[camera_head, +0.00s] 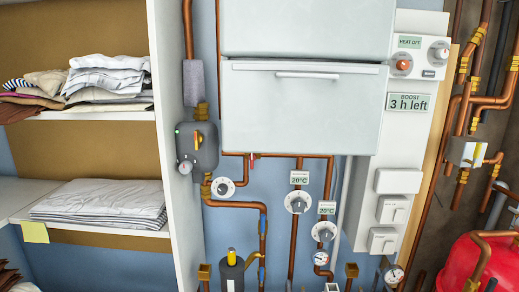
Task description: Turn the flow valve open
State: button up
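No part carries a readable "flow" label, so I cannot tell which one is the flow valve. A round white knob with a grey hub (299,202) sits on a copper pipe below a 20°C display. A similar knob (324,232) is lower right of it, below a second 20°C display. A white round dial (223,187) sits left of them on the pipe bend. A dark grey unit with a yellow lever (196,145) is mounted on the left pipe. My gripper does not show in this view.
A white cabinet (304,112) hangs above the pipes. A control panel (408,103) reads "HEAT OFF" and "3 h left". Shelves with folded linen (100,203) stand at left. A dark cylinder with a yellow top (231,270) stands at the bottom. A red tank (470,265) is at right.

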aim_at(252, 157)
jog(key=u, duration=0.3)
jog(key=i, duration=1)
jog(key=u, duration=0.55)
